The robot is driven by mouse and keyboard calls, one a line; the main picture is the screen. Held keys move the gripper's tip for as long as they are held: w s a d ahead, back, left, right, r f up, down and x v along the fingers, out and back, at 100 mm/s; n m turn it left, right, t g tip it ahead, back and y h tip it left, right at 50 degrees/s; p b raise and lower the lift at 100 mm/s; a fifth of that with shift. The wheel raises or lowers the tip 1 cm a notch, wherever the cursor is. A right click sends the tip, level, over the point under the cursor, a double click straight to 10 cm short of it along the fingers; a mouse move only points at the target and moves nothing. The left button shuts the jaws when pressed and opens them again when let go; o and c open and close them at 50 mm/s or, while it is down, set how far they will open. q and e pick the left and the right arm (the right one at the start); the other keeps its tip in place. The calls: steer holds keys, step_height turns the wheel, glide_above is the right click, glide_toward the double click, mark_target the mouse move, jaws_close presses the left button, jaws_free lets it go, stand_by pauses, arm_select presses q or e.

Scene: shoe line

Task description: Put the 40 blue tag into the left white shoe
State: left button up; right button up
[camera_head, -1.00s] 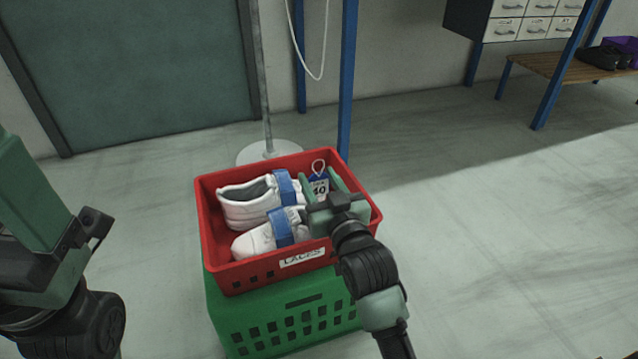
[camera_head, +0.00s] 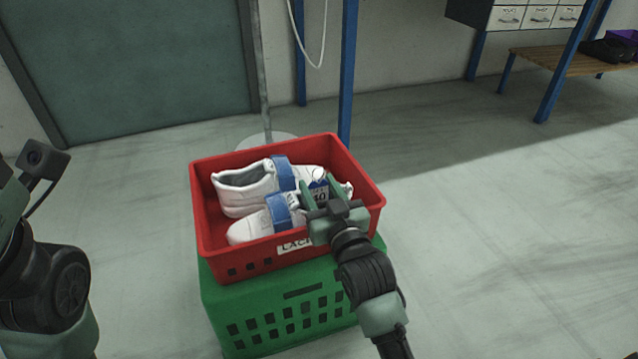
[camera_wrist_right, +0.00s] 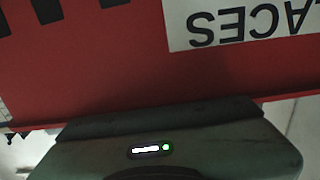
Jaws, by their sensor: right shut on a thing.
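Two white shoes with blue straps lie in the red crate (camera_head: 214,243). The back shoe (camera_head: 240,198) has its opening at the left. The front shoe (camera_head: 250,226) has its toe at the left, and its right end is hidden behind my right gripper (camera_head: 319,187).
The red crate stands on a green crate (camera_head: 283,330). Its front label (camera_head: 294,246) also shows in the right wrist view (camera_wrist_right: 245,25). A blue post (camera_head: 346,75) and a stand with a round base (camera_head: 265,142) are behind. Floor to the right is clear.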

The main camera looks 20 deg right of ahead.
steer(key=shift+f, duration=0.1)
steer(key=o, duration=1.4)
steer(key=shift+r, duration=0.4)
steer(key=s+r+p, duration=0.3)
steer(key=r+p, duration=0.7)
steer(key=p, duration=0.1)
steer(key=s+r+p, duration=0.4)
steer(key=r+p, duration=0.6)
steer(key=p, duration=0.1)
steer(key=s+r+p, duration=0.4)
steer(key=r+p, duration=0.6)
steer(key=p, duration=0.2)
steer(key=shift+s+d, duration=0.25)
